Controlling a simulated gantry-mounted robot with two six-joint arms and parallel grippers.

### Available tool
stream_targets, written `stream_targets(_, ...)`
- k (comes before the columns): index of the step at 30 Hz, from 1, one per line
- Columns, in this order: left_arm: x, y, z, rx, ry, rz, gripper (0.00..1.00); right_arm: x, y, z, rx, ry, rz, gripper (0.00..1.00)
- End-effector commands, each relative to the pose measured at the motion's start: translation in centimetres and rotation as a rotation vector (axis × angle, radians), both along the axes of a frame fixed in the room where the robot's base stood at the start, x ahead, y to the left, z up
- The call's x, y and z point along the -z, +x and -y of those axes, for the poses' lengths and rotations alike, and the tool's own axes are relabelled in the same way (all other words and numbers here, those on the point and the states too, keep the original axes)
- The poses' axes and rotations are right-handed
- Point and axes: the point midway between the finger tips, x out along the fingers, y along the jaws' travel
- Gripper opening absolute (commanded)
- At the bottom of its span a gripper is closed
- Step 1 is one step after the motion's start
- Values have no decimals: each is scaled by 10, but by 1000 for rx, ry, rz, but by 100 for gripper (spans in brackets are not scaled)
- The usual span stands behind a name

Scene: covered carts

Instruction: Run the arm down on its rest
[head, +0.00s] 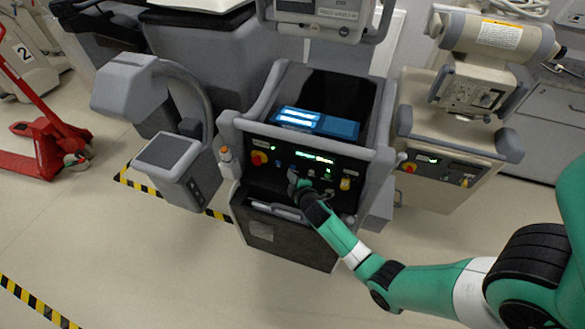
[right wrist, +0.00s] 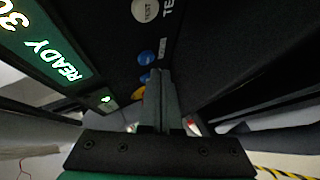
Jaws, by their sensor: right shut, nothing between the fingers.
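The cart (head: 278,140) stands in the middle of the head view, with a dark control panel on its near face. A grey C-shaped arm (head: 203,105) stands at its left, with a box head above a flat-topped block (head: 167,152). My right gripper (head: 293,182) is at the lower part of the panel. In the right wrist view its fingers (right wrist: 159,82) are shut with nothing between them. They point at the panel near blue buttons (right wrist: 147,57) and a partly hidden yellow one (right wrist: 138,92). I cannot tell whether they touch. My left gripper is not in view.
The panel has a lit green display (right wrist: 60,62), a white TEST button (right wrist: 144,10) and a red knob (head: 258,158). A beige cart (head: 450,140) stands close on the right. A red pallet jack (head: 45,140) is at the far left. Open floor lies in front.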

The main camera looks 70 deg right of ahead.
Motion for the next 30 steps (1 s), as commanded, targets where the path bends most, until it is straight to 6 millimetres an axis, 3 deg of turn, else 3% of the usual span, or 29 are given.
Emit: stream_targets(30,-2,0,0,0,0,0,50,0,1,10,0,0,0,0)
